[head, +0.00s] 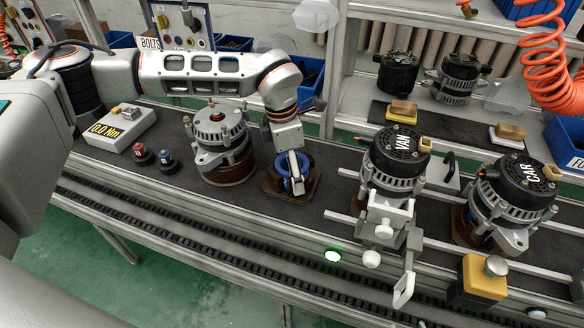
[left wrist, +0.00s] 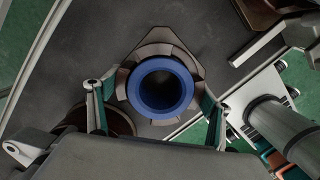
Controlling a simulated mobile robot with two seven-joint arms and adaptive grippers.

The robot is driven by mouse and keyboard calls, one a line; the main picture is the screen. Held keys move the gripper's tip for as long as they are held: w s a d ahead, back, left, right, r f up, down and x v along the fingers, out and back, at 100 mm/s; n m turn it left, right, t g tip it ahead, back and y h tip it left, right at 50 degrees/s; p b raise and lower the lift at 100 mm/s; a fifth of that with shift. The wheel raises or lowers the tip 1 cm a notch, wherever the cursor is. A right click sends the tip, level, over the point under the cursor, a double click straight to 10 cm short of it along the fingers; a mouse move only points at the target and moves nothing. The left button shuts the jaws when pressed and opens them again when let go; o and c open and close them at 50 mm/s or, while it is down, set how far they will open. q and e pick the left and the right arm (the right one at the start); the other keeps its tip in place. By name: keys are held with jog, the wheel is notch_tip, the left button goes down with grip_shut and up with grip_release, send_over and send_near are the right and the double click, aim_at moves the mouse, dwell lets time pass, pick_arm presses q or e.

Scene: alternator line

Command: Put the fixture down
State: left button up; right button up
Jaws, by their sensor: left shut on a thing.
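The fixture is a brown base with a blue ring (head: 283,184) on it, at the middle of the bench in the head view. In the left wrist view its blue ring (left wrist: 160,70) faces the camera, with the brown base (left wrist: 160,48) around it. My left gripper (head: 294,184) comes down over the fixture and is shut on it. Its fingers (left wrist: 158,110) stand on both sides of the ring in the left wrist view. The fixture looks upright, at or close to the bench top; I cannot tell whether it touches. My right gripper is not in view.
An alternator housing on a brown base (head: 222,140) stands just left of the fixture. Sockets (head: 142,154) and a torque display (head: 118,128) are farther left. The VAN alternator (head: 396,160) and CAR alternator (head: 512,195) stand right.

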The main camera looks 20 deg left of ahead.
pick_arm(q)
jog(key=shift+r, duration=0.1)
jog(key=o, duration=1.7)
jog(key=shift+c, duration=0.2)
notch_tip(320, 180, up, 12)
jog(key=a, duration=0.1)
jog(key=shift+s+p, duration=0.4)
jog(key=shift+s, duration=0.05)
jog(key=shift+a, duration=0.1)
